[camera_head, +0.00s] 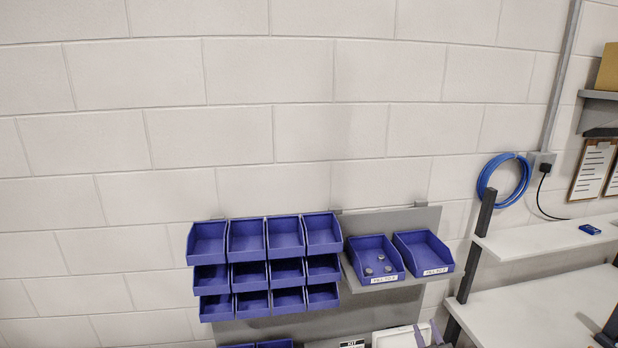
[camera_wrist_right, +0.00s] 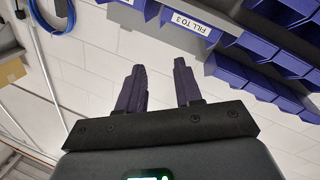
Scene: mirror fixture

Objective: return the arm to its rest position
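My right gripper (camera_head: 428,333) shows at the bottom edge of the head view, only its purple fingers visible, in front of a white tray (camera_head: 395,338). In the right wrist view the right gripper (camera_wrist_right: 160,68) has its two purple fingers well apart, with only wall between them. It is open and empty. The blue bins with labels lie beyond its fingertips, toward the upper right of that view, with a visible gap. My left gripper and arm are not in either view.
Rows of empty-looking blue bins (camera_head: 266,237) hang on a grey panel. A labelled bin (camera_head: 374,260) holds a few small metal parts; the labelled bin beside it (camera_head: 424,252) looks empty. White shelves (camera_head: 550,236) and a coiled blue cable (camera_head: 504,181) are at right.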

